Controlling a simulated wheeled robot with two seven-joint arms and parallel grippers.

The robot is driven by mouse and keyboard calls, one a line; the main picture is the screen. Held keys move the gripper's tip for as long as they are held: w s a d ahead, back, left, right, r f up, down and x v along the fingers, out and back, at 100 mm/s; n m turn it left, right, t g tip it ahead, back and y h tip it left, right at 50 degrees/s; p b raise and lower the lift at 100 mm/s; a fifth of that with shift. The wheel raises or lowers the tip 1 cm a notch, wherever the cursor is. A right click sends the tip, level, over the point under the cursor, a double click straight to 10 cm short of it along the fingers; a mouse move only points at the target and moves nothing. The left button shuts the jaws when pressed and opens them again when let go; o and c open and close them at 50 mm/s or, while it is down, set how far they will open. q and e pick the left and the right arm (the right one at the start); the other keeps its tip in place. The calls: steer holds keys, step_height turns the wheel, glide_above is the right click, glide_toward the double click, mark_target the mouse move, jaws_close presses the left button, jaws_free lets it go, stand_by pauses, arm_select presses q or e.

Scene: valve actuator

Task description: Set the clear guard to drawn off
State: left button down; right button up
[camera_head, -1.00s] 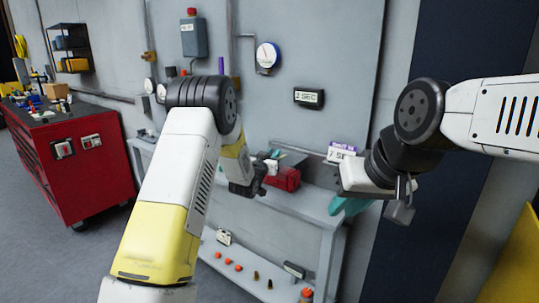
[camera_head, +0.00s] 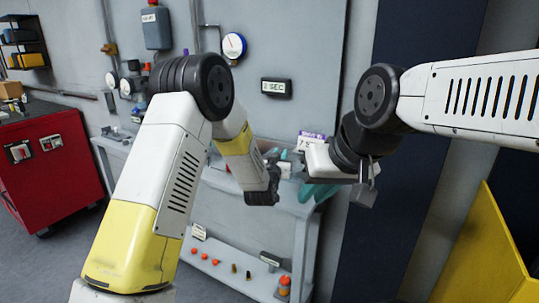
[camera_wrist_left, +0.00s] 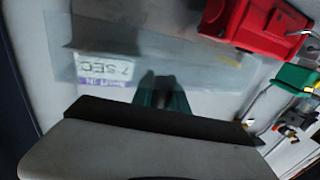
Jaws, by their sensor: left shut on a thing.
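In the head view my left gripper (camera_head: 275,160) hangs over the bench, and the guard is too faint to make out. A red housing (camera_wrist_left: 250,20) lies to the right of the guard. My right gripper (camera_head: 312,190) is at the bench's right end, partly hidden by its own wrist; its jaws are unclear.
The bench (camera_head: 205,180) has a lower shelf with small parts. A yellow panel (camera_head: 485,255) stands at lower right.

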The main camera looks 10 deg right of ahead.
arm_select(q)
steer(key=c, duration=1.3)
jaws_free()
steer(key=v, duration=0.7)
steer(key=shift+s+a, duration=0.15)
steer(key=shift+s, duration=0.25)
